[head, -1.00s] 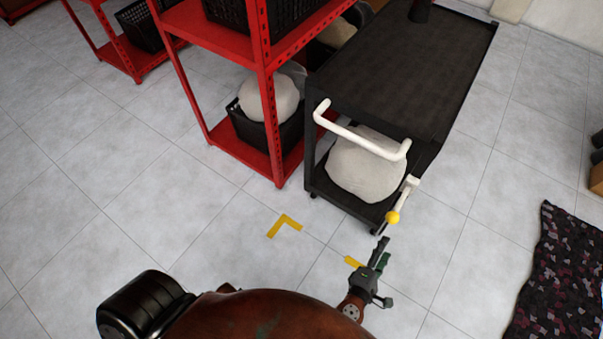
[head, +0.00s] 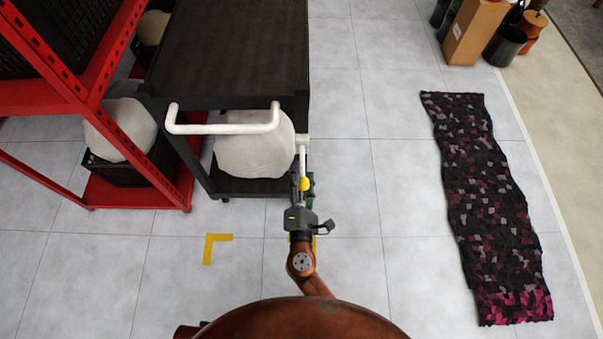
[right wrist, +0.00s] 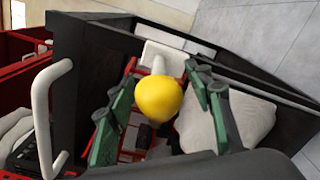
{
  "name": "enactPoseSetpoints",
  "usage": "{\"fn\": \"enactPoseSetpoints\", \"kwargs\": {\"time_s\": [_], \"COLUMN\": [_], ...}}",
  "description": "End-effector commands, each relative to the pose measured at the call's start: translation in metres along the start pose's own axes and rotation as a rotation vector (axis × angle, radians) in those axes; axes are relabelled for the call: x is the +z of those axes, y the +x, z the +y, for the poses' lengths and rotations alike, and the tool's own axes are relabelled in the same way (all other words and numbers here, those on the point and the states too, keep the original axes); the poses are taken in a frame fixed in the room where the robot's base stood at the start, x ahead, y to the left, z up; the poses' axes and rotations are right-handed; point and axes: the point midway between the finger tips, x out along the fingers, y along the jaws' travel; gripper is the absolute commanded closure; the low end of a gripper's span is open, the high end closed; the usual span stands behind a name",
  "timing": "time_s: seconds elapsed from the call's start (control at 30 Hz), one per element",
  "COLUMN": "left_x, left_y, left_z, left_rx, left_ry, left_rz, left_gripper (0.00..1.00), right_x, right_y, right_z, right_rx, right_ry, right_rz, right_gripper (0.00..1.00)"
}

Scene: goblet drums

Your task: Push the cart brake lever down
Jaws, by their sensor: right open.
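The cart brake lever (head: 302,160) is a white bar at the right front corner of the black cart (head: 235,50), with a yellow ball knob (head: 305,184) at its near end. In the head view the lever points from the cart toward me. My right gripper (head: 303,189) is at the knob, its fingers partly hidden under it. In the right wrist view the open green-and-grey fingers (right wrist: 161,82) stand on either side of the yellow knob (right wrist: 158,98). I cannot tell whether they touch it. My left gripper is not in view.
The cart's white handle (head: 222,128) is left of the lever, above a pale round object (head: 254,157) on the lower shelf. A red rack (head: 105,90) stands close on the left. A dark patterned rug (head: 480,190) lies right. The tiles between rug and cart are clear.

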Motion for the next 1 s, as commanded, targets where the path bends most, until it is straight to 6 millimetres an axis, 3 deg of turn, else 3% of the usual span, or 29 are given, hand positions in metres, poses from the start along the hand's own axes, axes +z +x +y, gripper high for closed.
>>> {"fn": "enactPoseSetpoints", "kwargs": {"time_s": [0.27, 0.9, 1.0], "left_x": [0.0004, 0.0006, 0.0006], "left_y": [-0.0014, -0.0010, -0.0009], "left_z": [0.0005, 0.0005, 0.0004], "left_rx": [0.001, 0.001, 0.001], "left_ry": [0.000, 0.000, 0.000], "left_rz": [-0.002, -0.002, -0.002], "left_gripper": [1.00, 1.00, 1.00], "right_x": [0.0003, 0.0003, 0.0003], "right_y": [0.0017, 0.0015, 0.0015], "right_z": [-0.0005, -0.0010, -0.0011], "right_rx": [-0.001, -0.002, -0.002], "right_ry": [0.001, 0.001, 0.001], "right_rz": [0.000, 0.000, 0.000], "right_gripper": [0.53, 0.97, 1.00]}}
